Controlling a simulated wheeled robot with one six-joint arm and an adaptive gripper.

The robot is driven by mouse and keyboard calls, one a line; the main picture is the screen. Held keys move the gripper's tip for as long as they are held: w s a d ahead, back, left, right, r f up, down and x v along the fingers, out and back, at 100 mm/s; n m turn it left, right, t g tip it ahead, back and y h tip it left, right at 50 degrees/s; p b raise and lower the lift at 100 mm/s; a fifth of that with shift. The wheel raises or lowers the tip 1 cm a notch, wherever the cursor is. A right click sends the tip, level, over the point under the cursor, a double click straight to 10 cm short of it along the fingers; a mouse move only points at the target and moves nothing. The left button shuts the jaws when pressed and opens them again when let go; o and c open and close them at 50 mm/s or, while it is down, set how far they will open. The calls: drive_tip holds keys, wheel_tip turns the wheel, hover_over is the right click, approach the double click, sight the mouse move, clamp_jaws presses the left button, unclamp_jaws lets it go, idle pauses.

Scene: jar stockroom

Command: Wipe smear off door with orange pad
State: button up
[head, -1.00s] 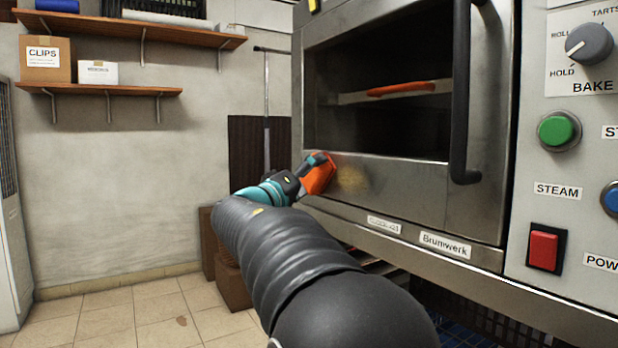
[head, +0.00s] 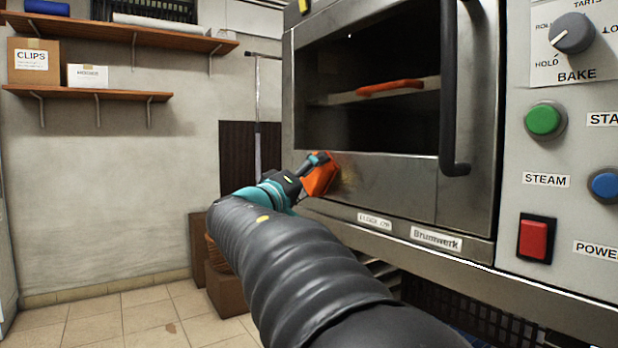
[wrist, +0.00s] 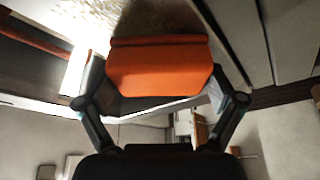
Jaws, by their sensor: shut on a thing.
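The oven door (head: 395,185) is a steel panel below a dark window. A tan-brown smear (head: 348,178) shows on its lower left part, just right of the orange pad (head: 321,176). My gripper (head: 312,167) is shut on the pad, which is at the door's face and hides part of the smear's left side. In the wrist view the pad (wrist: 160,68) sits between my two fingers, with the speckled smear (wrist: 150,20) beyond it. I cannot tell how firmly the pad presses on the door.
A dark vertical handle (head: 449,100) stands out from the door's right side. The control panel (head: 575,90) with knob and buttons is further right. Shelves (head: 90,93) with boxes hang on the left wall.

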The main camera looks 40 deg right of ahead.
sight(323, 177)
drive_tip(key=shift+s, duration=1.7)
drive_tip(key=shift+s+a, duration=0.15)
drive_tip(key=shift+s, duration=1.75)
drive_tip(key=shift+s+a, duration=0.1)
drive_tip(key=shift+s, duration=1.8)
drive_tip(key=shift+w+d, duration=0.1)
drive_tip(key=shift+w, duration=0.1)
drive_tip(key=shift+w+d, duration=0.15)
drive_tip(key=shift+w, duration=0.75)
drive_tip(key=shift+w+d, duration=0.1)
drive_tip(key=shift+w, duration=0.8)
drive_tip(key=shift+c, duration=0.9)
drive_tip(key=shift+w, duration=0.1)
drive_tip(key=shift+c, duration=0.6)
drive_tip(key=shift+w+d, duration=0.1)
drive_tip(key=shift+w, duration=3.6)
drive_tip(key=shift+w+d, duration=0.2)
drive_tip(key=shift+w, duration=1.65)
